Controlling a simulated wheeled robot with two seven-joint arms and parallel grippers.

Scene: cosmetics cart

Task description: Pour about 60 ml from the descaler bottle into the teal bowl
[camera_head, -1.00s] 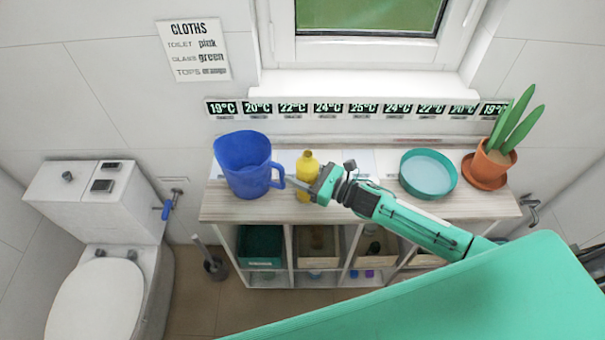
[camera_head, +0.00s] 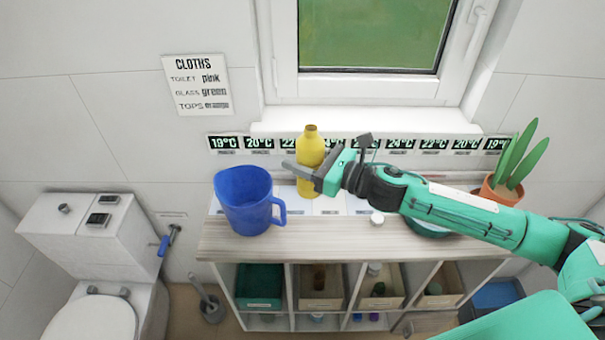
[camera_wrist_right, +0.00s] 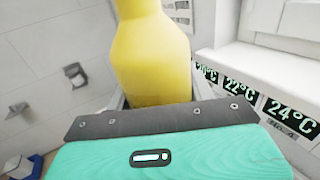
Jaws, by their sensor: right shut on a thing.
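The yellow descaler bottle (camera_head: 310,147) is upright and appears raised above the shelf top. My right gripper (camera_head: 313,176) is shut around its body. In the right wrist view the bottle (camera_wrist_right: 152,62) stands between the fingers, its top cut off by the frame edge. The teal bowl (camera_head: 428,232) is on the shelf top to the right, mostly hidden behind my right arm. Only a strip of its rim and side shows, and its inside is hidden. My left gripper is not in view.
A blue jug (camera_head: 247,203) stands left of the bottle. A small white cap-like thing (camera_head: 377,218) sits on the shelf top (camera_head: 335,240) before the bowl. A potted plant (camera_head: 505,190) stands at the right end. The window and sill are behind.

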